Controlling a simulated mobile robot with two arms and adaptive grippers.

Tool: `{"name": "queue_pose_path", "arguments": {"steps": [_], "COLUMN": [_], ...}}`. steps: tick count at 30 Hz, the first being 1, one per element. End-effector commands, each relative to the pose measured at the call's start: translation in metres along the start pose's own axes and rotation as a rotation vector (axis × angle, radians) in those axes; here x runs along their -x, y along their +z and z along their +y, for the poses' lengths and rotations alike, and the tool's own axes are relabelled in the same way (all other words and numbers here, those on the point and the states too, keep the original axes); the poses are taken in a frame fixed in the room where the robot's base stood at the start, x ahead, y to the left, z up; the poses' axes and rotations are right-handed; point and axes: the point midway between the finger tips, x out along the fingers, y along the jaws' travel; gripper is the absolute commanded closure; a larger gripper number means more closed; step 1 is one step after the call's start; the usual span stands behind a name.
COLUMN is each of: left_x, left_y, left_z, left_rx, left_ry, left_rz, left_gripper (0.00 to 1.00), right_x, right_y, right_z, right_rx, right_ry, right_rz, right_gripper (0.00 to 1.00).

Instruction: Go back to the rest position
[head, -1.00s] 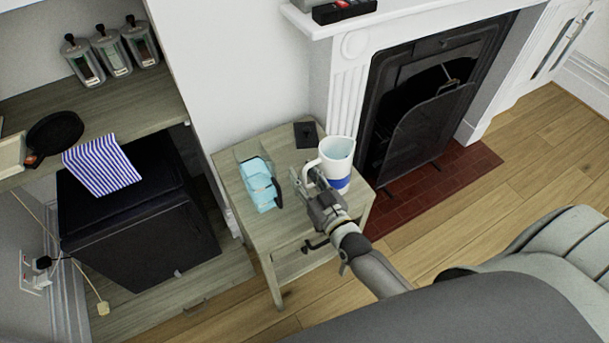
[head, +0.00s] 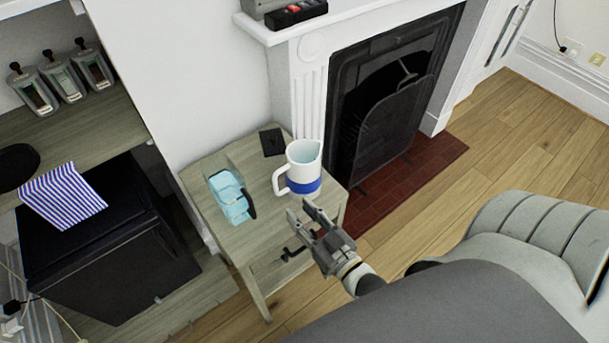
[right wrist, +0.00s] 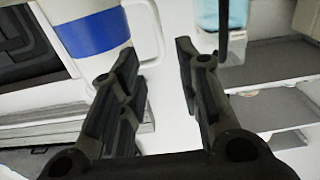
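My right gripper (head: 311,217) is open and empty, just in front of the small wooden side table. In the right wrist view its two fingers (right wrist: 167,65) stand apart with nothing between them. A white jug with a blue band (head: 303,170) stands upright on the table, close to the fingertips but apart from them. The jug also shows in the right wrist view (right wrist: 90,30), with its handle beside the left finger. My left gripper is not in view.
The side table (head: 245,245) also holds a light blue item (head: 230,197) and a dark flat object (head: 272,142). A fireplace with a dark screen (head: 390,140) is behind right. A black cabinet (head: 110,255) stands at left. Open wooden floor (head: 510,130) lies at right.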

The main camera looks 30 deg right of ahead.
Motion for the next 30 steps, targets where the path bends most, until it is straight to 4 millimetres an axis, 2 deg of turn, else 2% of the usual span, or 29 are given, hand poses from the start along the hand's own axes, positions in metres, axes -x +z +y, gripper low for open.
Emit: {"name": "queue_pose_path", "arguments": {"steps": [4, 21, 26, 30], "left_x": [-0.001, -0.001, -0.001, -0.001], "left_y": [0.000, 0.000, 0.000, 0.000], "left_z": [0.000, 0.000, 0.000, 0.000], "left_rx": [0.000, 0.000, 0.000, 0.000], "left_ry": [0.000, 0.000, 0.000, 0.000], "left_rz": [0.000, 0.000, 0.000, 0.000], "left_gripper": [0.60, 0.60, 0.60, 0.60], "right_x": [0.005, 0.004, -0.001, -0.005], "right_y": [-0.001, 0.000, 0.004, 0.013], "right_z": [0.000, -0.001, -0.013, -0.031], "right_rx": [0.000, -0.001, -0.003, 0.002], "right_ry": [0.000, -0.004, -0.044, -0.100], "right_rz": [0.001, -0.007, -0.089, -0.233], "right_gripper": [0.69, 0.69, 0.69, 0.69]}}
